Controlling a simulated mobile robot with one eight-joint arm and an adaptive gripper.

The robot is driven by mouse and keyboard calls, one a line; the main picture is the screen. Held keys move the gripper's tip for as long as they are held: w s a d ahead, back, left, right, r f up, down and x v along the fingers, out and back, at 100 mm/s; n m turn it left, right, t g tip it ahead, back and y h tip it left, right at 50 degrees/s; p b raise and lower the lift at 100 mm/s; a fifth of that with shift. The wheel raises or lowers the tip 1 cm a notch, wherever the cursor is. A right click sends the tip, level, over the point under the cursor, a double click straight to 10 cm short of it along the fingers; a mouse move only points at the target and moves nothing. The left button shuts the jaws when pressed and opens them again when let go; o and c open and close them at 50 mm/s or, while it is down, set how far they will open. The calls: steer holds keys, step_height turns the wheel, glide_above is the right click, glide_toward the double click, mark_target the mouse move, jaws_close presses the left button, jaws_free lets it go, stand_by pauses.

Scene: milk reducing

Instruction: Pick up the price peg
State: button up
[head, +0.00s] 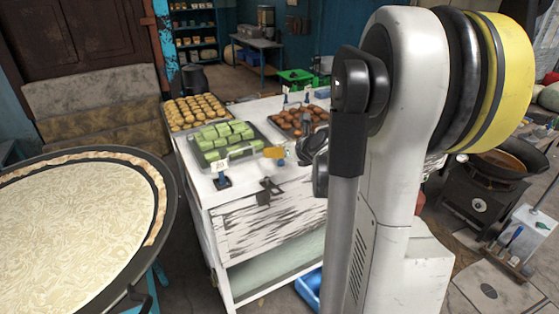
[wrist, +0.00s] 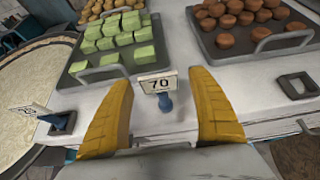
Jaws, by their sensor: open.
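A price peg (wrist: 158,83) with a white card reading 70 and a blue base stands upright on the white table (wrist: 218,82) in the wrist view. It appears between the two yellow fingers of my gripper (wrist: 160,97), which is open, with a gap showing on both sides. In the head view, one yellow finger (head: 275,152) shows beside the front of the tray of green blocks; the rest of my gripper is mostly hidden by my arm. A second price peg (wrist: 38,112) stands left of my gripper and also shows in the head view (head: 221,168).
A tray of green blocks (head: 226,140) and a tray of brown round cakes (head: 300,121) lie on the table. Yellow pastries (head: 194,110) sit behind. More price pegs stand at the back. A large round pan (head: 75,225) is at left. A stove with a wok (head: 490,175) is at right.

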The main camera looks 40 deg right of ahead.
steer(key=c, duration=1.3)
steer(key=shift+o, duration=0.2)
